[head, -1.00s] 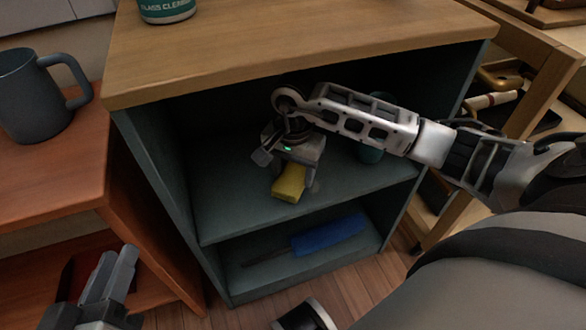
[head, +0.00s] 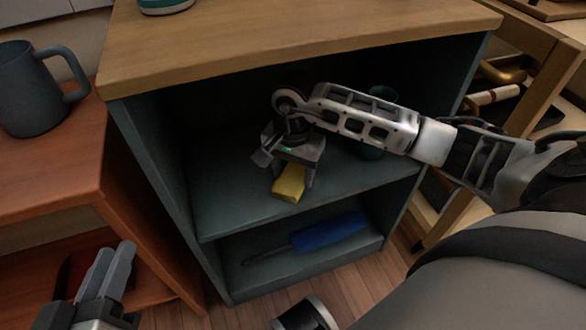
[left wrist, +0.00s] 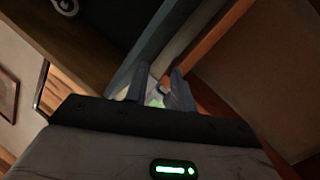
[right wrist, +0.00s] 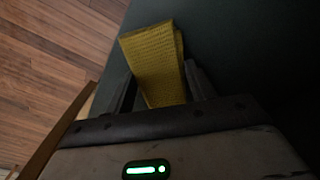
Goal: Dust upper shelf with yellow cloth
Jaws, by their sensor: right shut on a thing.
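The yellow cloth (head: 289,183) is folded and gripped over the front part of the upper shelf (head: 225,205) inside the dark teal cabinet. My right gripper (head: 291,172) reaches in from the right and is shut on the cloth, which hangs from its fingertips. The cloth (right wrist: 156,62) also shows between the fingers in the right wrist view. Whether it presses on the shelf is hard to tell. My left gripper (head: 115,262) is at the lower left, outside the cabinet, empty, with a gap between its fingers (left wrist: 158,88) in the left wrist view.
A teal cup (head: 371,151) stands at the right of the upper shelf, partly behind my right arm. A blue-handled tool (head: 330,230) lies on the lower shelf. The wooden cabinet top (head: 290,38) overhangs the shelf. A dark mug (head: 35,92) stands on the reddish side table (head: 60,165).

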